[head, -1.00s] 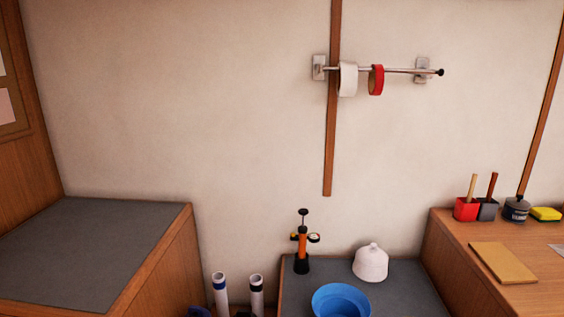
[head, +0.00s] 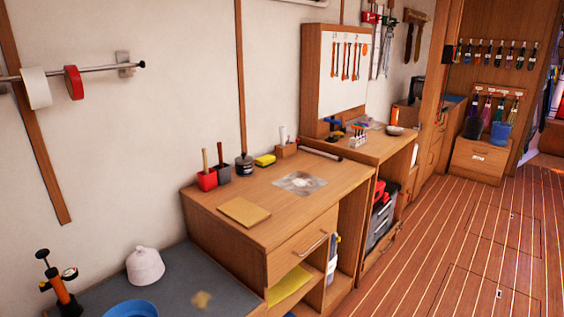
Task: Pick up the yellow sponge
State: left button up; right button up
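The yellow sponge (head: 265,160) lies on the wooden workbench top (head: 285,205), near its back edge by the wall. It looks yellow with a dark lower layer. It sits just right of a dark lidded pot (head: 244,164) and left of a small wooden holder (head: 287,150). Neither of my grippers shows in the head view, so their state cannot be seen.
Red and dark boxes (head: 207,180) with upright handles stand left of the pot. A tan board (head: 244,212) and a pale sheet (head: 300,183) lie in front. A lower grey surface holds a white bell-shaped item (head: 145,266). The plank floor (head: 450,240) at right is clear.

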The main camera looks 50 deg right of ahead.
aim_at(267, 160)
jog(key=z, duration=1.4)
